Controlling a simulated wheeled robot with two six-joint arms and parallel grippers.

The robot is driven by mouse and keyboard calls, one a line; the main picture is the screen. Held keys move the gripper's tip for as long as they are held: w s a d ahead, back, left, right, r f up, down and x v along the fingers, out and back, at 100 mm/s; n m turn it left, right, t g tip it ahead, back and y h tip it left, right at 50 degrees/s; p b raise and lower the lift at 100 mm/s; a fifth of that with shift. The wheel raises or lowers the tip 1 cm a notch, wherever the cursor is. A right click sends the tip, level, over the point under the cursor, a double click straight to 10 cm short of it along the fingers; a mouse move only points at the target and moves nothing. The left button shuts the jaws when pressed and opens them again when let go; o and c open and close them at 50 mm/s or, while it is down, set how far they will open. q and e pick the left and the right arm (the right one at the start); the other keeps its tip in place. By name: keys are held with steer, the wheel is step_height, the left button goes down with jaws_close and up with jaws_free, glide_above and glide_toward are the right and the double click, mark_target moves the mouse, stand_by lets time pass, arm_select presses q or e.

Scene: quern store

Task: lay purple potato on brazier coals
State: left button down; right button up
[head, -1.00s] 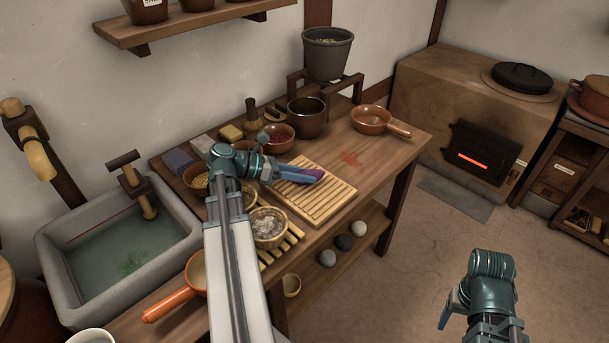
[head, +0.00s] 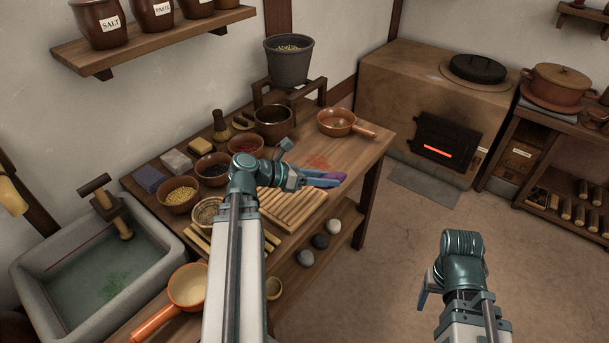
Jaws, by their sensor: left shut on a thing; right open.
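The purple potato (head: 331,175) is held between the fingers of my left gripper (head: 322,179), above the slatted wooden board (head: 292,208) on the table. Only a little of the potato shows past the blue fingers. My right gripper (head: 424,289) is low at the right, over the floor, apart from everything; its fingers are partly hidden. No open brazier is plain in view; a clay stove (head: 420,100) stands at the back right with a glowing orange slot in its dark door (head: 446,136).
The table (head: 352,155) holds a clay pan (head: 342,123), a dark pot (head: 273,123) and several bowls. A stone sink (head: 60,240) stands at the left. A shelf with a lidded pot (head: 560,84) stands at the right. The floor (head: 385,250) between is clear.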

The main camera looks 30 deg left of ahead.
mark_target(333, 176)
arm_select(q)
steer(key=shift+w+d+r, duration=0.1)
steer(key=shift+w+d, duration=0.1)
steer(key=shift+d, duration=0.25)
steer(key=shift+w+d, duration=0.15)
steer(key=shift+d, duration=0.3)
step_height(333, 176, up, 18)
steer(key=p, duration=1.7)
steer(key=shift+f+p, duration=0.2)
steer(key=shift+p, duration=0.15)
arm_select(e)
step_height(333, 176, up, 18)
steer(key=shift+f, duration=0.15)
steer(key=shift+c, duration=0.2)
